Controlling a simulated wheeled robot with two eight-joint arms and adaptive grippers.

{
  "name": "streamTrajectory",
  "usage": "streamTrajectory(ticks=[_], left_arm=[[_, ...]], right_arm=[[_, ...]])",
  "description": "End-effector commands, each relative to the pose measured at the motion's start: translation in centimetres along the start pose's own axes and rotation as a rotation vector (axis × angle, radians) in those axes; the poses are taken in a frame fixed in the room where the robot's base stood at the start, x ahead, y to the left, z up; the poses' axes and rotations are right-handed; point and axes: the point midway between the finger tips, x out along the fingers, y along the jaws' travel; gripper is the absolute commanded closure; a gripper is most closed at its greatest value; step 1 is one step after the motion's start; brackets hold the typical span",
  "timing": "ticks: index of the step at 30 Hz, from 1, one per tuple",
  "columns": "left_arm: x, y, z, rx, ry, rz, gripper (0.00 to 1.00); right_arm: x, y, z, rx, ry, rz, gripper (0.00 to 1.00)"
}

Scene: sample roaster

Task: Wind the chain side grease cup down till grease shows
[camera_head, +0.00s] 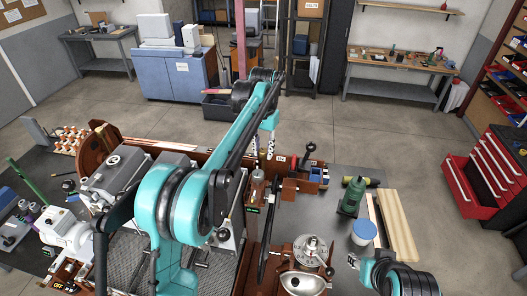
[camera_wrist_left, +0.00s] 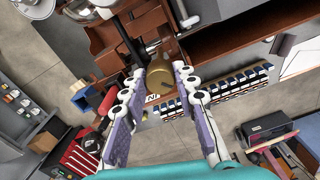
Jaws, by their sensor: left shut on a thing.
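A round brass-coloured cup (camera_wrist_left: 158,78), which looks like the grease cup, sits between the fingertips of my left gripper in the left wrist view. The two padded fingers hold it from both sides, beside a brown machine frame (camera_wrist_left: 150,22). In the head view my left gripper (camera_head: 263,151) points down over the back of the machine bench. The cup is too small or hidden to make out there. No grease can be made out on it.
A small white label (camera_head: 281,159) is near the left gripper. A green bottle jack (camera_head: 352,196), a blue-lidded tub (camera_head: 363,232) and wooden boards (camera_head: 397,225) lie to the right. A red tool cabinet (camera_head: 482,180) has a drawer open.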

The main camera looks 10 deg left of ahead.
Motion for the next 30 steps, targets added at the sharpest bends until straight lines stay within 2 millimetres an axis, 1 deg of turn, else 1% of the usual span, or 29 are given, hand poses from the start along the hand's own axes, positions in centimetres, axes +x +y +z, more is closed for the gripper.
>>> streamTrajectory(ticks=[21,30], left_arm=[[0.02,-0.08,-0.01,0.677,0.000,0.000,1.00],[-0.01,-0.11,-0.03,0.911,0.000,-0.001,1.00]], right_arm=[[0.99,0.00,0.70,0.000,0.000,0.000,0.60],[1.17,0.00,0.83,0.000,0.000,0.000,0.60]])
